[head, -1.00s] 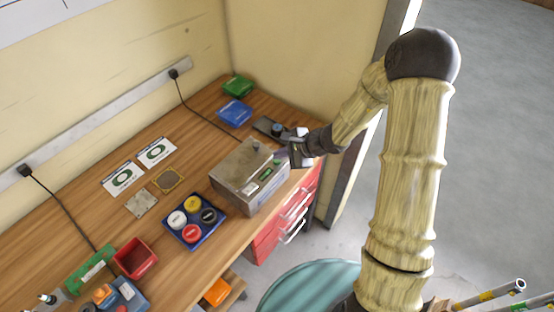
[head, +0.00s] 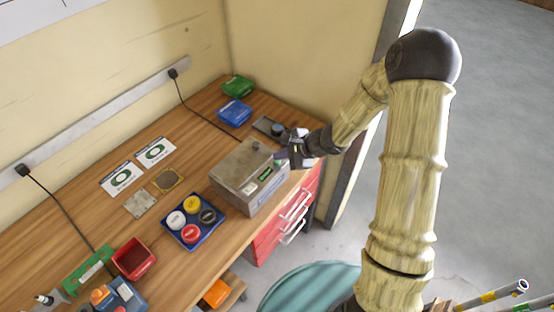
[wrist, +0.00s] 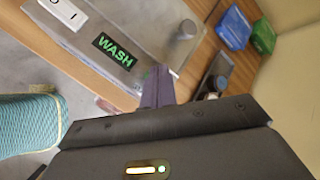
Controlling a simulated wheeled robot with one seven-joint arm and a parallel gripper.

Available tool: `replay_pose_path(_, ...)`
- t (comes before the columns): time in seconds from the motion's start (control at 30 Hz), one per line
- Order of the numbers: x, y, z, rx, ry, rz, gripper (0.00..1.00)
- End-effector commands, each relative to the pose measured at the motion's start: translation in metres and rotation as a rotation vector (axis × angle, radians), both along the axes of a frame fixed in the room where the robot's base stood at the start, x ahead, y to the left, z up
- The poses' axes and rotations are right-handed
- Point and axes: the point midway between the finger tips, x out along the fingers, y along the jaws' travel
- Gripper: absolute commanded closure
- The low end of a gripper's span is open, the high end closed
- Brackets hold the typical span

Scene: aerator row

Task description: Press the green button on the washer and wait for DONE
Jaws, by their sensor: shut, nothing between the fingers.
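The washer (head: 238,171) is a grey metal box near the right end of the wooden bench. Its lit display (head: 266,174) reads WASH in green letters in the wrist view (wrist: 117,51). My gripper (head: 281,159) is shut and empty at the washer's right end. In the wrist view its purple-grey fingers (wrist: 156,76) point down at the panel just past the display. A small green spot, likely the green button, shows beside the fingertips; most of it is hidden. I cannot tell whether the fingertips touch it.
A blue tray (head: 194,234) with several coloured round caps lies left of the washer. Blue (head: 235,112) and green (head: 238,86) boxes stand behind it. A teal round stool top (head: 312,288) is below the bench.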

Motion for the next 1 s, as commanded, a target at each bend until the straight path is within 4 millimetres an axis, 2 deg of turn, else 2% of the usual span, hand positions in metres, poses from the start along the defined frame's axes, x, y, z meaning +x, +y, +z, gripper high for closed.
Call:
replay_pose_path(0.63,0.000,0.000,-0.002,-0.001,0.001,-0.001,1.00)
replay_pose_path(1.0,0.000,0.000,0.013,-0.001,0.001,-0.001,1.00)
